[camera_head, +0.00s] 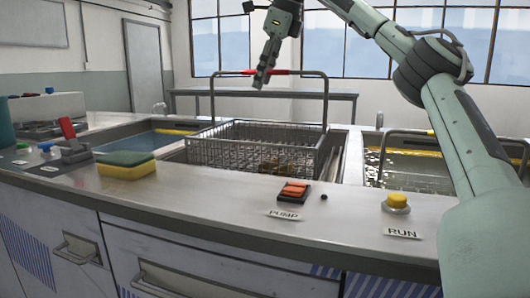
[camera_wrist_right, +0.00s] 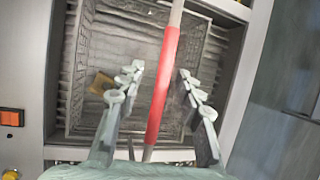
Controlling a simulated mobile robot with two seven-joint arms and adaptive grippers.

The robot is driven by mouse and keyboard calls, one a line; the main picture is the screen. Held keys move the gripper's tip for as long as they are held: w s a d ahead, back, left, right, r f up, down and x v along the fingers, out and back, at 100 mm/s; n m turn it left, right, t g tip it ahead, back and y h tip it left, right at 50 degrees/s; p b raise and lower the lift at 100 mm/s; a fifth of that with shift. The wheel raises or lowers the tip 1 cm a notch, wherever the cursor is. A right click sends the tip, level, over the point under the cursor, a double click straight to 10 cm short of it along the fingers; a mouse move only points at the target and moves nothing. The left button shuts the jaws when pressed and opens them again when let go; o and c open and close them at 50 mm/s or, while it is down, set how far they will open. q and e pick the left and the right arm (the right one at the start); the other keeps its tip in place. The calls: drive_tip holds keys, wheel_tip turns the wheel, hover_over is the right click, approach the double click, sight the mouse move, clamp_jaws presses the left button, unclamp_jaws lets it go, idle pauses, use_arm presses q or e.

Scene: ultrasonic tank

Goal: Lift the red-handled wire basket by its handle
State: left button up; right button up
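The wire basket (camera_head: 222,154) sits in the middle basin of the counter. Its tall hoop handle rises above it, with a red grip (camera_head: 280,72) along the top bar. My right gripper (camera_head: 262,80) is at the red grip from above, partly covering it. In the right wrist view, the red grip (camera_wrist_right: 163,85) runs lengthwise between the two fingers of the right gripper (camera_wrist_right: 158,85). The fingers are open, with a gap showing on each side of the bar. The basket's wire mesh (camera_wrist_right: 76,75) lies below. My left gripper is not in view.
A yellow-green sponge (camera_head: 126,170), a red PUMP switch (camera_head: 293,191) and a yellow RUN button (camera_head: 397,202) are on the front ledge. Water-filled basins lie left (camera_head: 150,140) and right (camera_head: 410,172) of the basket. A small brownish-yellow item (camera_wrist_right: 100,82) shows inside the basket.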

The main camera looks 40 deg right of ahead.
clamp_jaws()
drive_tip(key=shift+r, duration=0.2)
idle(0.4)
